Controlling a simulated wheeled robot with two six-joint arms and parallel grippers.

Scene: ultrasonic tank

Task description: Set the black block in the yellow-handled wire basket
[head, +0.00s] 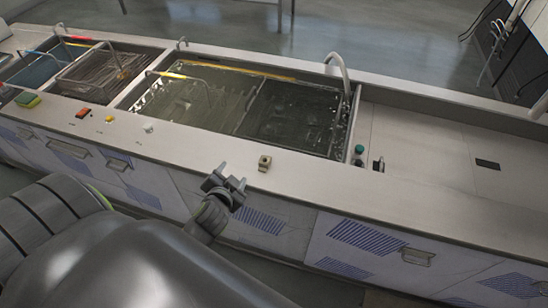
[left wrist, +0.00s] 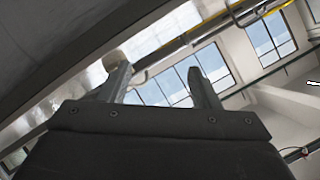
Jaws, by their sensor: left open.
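A flat black rectangular piece (head: 487,163) lies on the bare counter at the right in the head view; it looks like the black block, though it could be an inset. A wire basket (head: 190,100) with a yellowish handle sits in the left part of the tank, its lower part blurred by the liquid. A longer yellow bar (head: 240,70) runs along the tank's back. My left gripper (head: 224,183) is open and empty in front of the counter's front edge, far from the black piece. Its fingers also show in the left wrist view (left wrist: 160,88). My right gripper is not in view.
A small beige block (head: 264,163) stands on the front ledge close to my left gripper. The right counter is mostly clear.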

